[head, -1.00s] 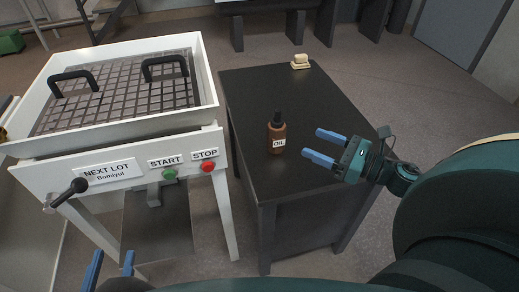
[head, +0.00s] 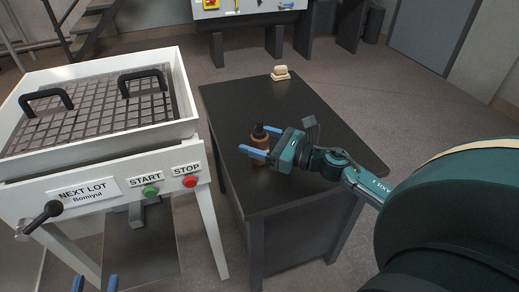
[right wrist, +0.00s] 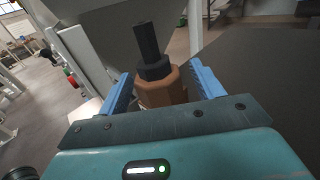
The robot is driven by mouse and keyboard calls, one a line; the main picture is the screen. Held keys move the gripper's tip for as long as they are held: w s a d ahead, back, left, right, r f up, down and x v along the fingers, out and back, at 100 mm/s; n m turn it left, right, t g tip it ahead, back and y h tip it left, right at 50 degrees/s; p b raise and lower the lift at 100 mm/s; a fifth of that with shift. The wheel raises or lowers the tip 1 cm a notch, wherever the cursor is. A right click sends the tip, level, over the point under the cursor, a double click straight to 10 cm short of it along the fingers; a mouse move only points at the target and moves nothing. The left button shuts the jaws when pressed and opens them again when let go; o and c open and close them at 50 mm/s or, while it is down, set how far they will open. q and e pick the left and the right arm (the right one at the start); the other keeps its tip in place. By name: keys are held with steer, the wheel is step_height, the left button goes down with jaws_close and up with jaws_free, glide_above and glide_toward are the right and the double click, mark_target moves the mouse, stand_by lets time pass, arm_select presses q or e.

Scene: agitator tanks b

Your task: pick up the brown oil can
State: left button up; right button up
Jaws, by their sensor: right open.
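The brown oil can (head: 259,141), with a black cap and spout, stands upright on the dark table (head: 310,124). My right gripper (head: 257,143) is at the can, its blue fingers open on either side of it. In the right wrist view the can (right wrist: 160,89) sits between the two blue fingers of that gripper (right wrist: 160,88), with a visible gap at least on the right side. The can's lower part and label are hidden. My left gripper (head: 95,284) shows only as two blue fingertips, spread apart, at the bottom left edge of the head view.
A cream-coloured block (head: 281,73) lies at the far end of the dark table. To the left stands a white machine (head: 110,165) with a grid top, black handles and green and red buttons. The table's right half is clear.

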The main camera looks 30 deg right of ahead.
steer(key=shift+w+a, duration=0.3)
steer(key=shift+w, duration=0.2)
steer(key=shift+c, duration=0.5)
steer(key=c, duration=1.2)
